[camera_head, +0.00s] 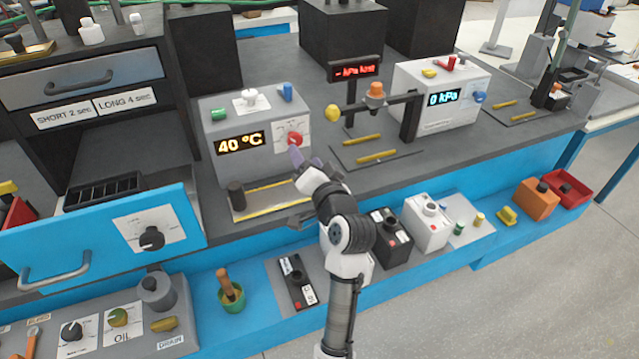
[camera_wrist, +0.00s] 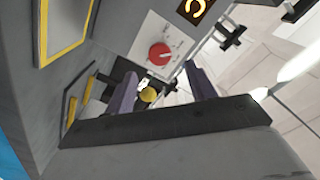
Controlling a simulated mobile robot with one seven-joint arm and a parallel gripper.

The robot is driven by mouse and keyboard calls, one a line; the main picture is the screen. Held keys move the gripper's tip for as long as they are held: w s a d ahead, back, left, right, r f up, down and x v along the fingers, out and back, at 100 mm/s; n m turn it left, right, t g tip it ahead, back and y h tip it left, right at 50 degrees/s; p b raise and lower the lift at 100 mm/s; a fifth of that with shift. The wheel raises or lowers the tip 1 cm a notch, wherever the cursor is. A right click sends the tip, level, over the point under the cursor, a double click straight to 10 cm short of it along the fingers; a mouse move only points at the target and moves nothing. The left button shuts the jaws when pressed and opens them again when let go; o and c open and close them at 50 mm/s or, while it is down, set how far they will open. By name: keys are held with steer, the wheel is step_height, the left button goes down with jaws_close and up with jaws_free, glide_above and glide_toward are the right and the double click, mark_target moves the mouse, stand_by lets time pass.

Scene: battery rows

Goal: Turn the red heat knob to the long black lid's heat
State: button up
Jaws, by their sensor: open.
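The red heat knob (camera_head: 294,140) is on the front of a grey heater box (camera_head: 215,165), beside a display reading 40 °C. In the wrist view the knob (camera_wrist: 160,54) sits on a white dial plate, ahead of the fingers. My gripper (camera_head: 306,161) is open and empty, just below and right of the knob; its two purple fingers (camera_wrist: 159,72) show apart and not closed on it. A long, narrow black lid-like piece (camera_head: 293,270) with white labels and a red spot lies on the blue lower shelf; its label is too small to read.
A yellow-edged tray (camera_head: 262,212) lies in front of the heater. A black stand with a yellow ball (camera_head: 332,113) and a 0 kPa box (camera_head: 455,98) stand to the right. An open blue drawer (camera_head: 90,245) juts out left.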

steer(key=b+v, duration=0.1)
steer(key=v, duration=0.7)
steer(key=shift+b, duration=0.3)
steer(key=shift+r, duration=0.1)
